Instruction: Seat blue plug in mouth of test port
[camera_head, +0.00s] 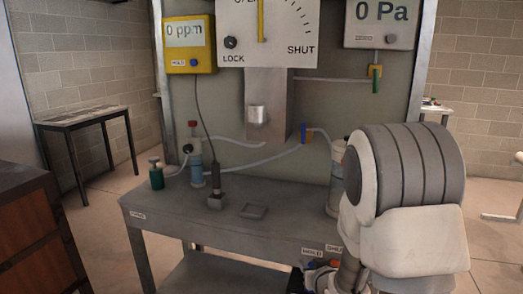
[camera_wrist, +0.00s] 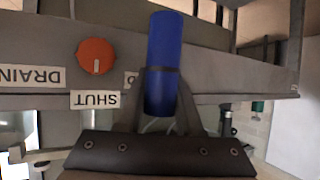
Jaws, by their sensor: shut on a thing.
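The blue plug (camera_wrist: 166,42) is a plain blue cylinder in the wrist view. My gripper (camera_wrist: 161,75) is shut on it, with one finger on each side, and its far end points away from the palm. In the head view, my gripper (camera_head: 318,277) is low at the front edge of the bench, and a bit of blue shows there, partly hidden by my arm. I cannot tell for sure which fitting is the test port. A fitting with a green end (camera_head: 375,80) hangs under the Pa meter, and a blue fitting (camera_head: 304,134) sits on a hose.
The grey bench (camera_head: 290,225) carries a green bottle (camera_head: 156,176), a clear cylinder (camera_head: 197,165), a black probe (camera_head: 216,190) and a small tray (camera_head: 254,211). An orange knob (camera_wrist: 96,57) is on the bench front. My arm covers the bench's right side.

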